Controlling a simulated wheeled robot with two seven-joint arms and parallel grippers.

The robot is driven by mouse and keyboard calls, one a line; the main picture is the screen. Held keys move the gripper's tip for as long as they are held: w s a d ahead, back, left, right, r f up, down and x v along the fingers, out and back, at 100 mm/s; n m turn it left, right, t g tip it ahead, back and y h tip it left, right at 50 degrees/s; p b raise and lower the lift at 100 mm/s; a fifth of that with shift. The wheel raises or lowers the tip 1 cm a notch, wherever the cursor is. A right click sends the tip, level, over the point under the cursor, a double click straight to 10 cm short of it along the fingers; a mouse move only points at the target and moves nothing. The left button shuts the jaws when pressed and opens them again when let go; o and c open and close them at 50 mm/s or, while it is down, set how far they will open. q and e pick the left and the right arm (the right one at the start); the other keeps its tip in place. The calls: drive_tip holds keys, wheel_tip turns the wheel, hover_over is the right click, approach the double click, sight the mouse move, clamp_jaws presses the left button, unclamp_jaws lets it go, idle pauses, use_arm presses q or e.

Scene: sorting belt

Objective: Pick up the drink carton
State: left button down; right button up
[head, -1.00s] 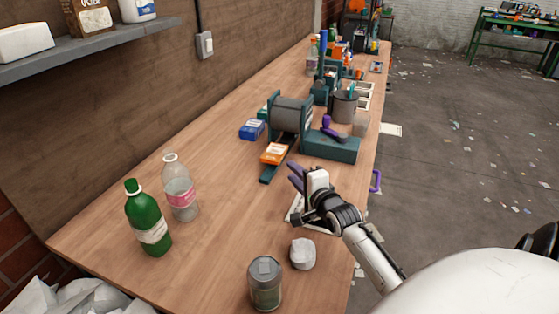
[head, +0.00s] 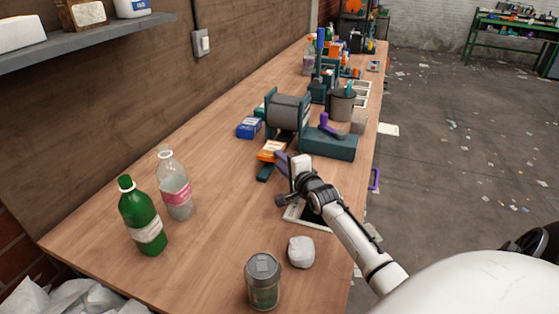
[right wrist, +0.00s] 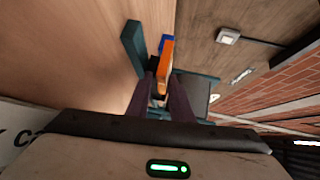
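An orange carton (head: 271,150) with a pale label lies on the narrow teal belt (head: 264,172) below the grey roller; I take it to be the drink carton. My right gripper (head: 282,159) is close beside its near end, and its fingers partly overlap the carton in the head view. In the right wrist view the two dark purple fingers (right wrist: 160,88) stand apart, with the orange carton (right wrist: 166,58) at and beyond their tips. Contact cannot be made out. My left gripper is not in view.
A blue carton (head: 249,128) lies left of the roller (head: 289,113). A teal block (head: 330,144) stands on the right. Nearer are a green bottle (head: 140,215), a clear bottle (head: 174,188), a grey can (head: 263,283) and a white lump (head: 301,251). The table's middle left is clear.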

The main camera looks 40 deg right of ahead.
clamp_jaws()
wheel_tip(320, 180, up, 3)
drive_tip(key=shift+f+p, duration=0.2)
drive_tip(key=shift+p, duration=0.9)
drive_tip(key=shift+f, duration=0.1)
drive_tip(key=shift+s, duration=0.1)
drive_tip(key=r+v, duration=0.2)
drive_tip(key=v, duration=1.2)
drive_tip(key=shift+r, duration=0.2)
